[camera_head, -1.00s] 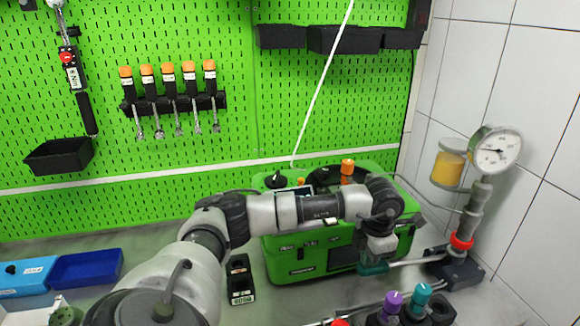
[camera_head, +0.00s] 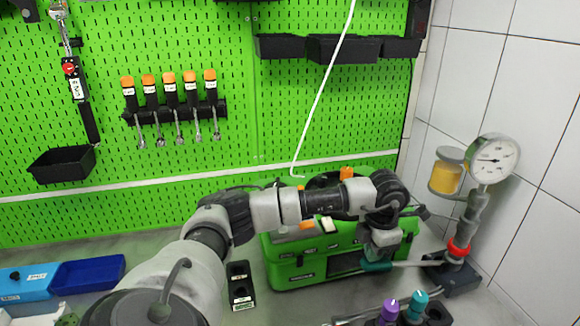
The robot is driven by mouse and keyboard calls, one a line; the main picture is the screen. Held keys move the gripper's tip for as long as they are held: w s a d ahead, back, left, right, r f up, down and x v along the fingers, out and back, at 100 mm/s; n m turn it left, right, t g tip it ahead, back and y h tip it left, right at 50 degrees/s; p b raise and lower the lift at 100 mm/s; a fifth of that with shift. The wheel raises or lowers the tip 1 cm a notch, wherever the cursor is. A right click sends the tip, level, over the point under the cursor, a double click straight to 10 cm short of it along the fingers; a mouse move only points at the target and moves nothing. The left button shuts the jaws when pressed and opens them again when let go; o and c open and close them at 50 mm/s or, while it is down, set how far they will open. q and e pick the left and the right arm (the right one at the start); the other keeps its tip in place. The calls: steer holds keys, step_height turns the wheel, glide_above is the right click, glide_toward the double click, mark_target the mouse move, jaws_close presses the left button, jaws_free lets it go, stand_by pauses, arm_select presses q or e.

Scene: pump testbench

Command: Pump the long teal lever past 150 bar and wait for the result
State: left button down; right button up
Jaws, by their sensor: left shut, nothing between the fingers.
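The long teal lever (camera_head: 378,266) shows as a teal grip on a grey rod, low and nearly level, running right to the pump base. My left gripper (camera_head: 376,255) points down right above the teal grip, shut and empty. Its fingertips are partly hidden, and I cannot tell whether they touch the grip. The round pressure gauge (camera_head: 492,160) stands on the pump column; its needle points left, but the numbers are too small to read. A yellow-filled reservoir (camera_head: 446,174) sits beside it. My right gripper is out of view.
A green case (camera_head: 300,270) stands right behind the lever and my left wrist. Purple (camera_head: 390,306) and teal (camera_head: 418,302) knobbed parts stand in front. A black block (camera_head: 239,285) and blue trays (camera_head: 88,274) lie to the left. A tiled wall bounds the right.

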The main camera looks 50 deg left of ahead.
mark_target(369, 265)
arm_select(q)
steer(key=shift+f, duration=0.15)
steer(key=shift+s+a+f+b, duration=0.1)
steer(key=shift+s+f+b, duration=0.05)
steer(key=shift+f+b, duration=0.8)
steer(key=shift+s+f+b, duration=0.15)
steer(key=shift+f+b, duration=0.6)
steer(key=shift+f, duration=0.35)
steer(key=shift+r, duration=0.1)
steer(key=shift+w+r+p, duration=0.2)
steer(key=shift+r+p, duration=0.5)
steer(key=shift+r, duration=0.4)
steer(key=shift+w+r+p, duration=0.15)
steer(key=shift+r+p, duration=0.5)
steer(key=shift+r, duration=0.4)
steer(key=shift+f, duration=0.15)
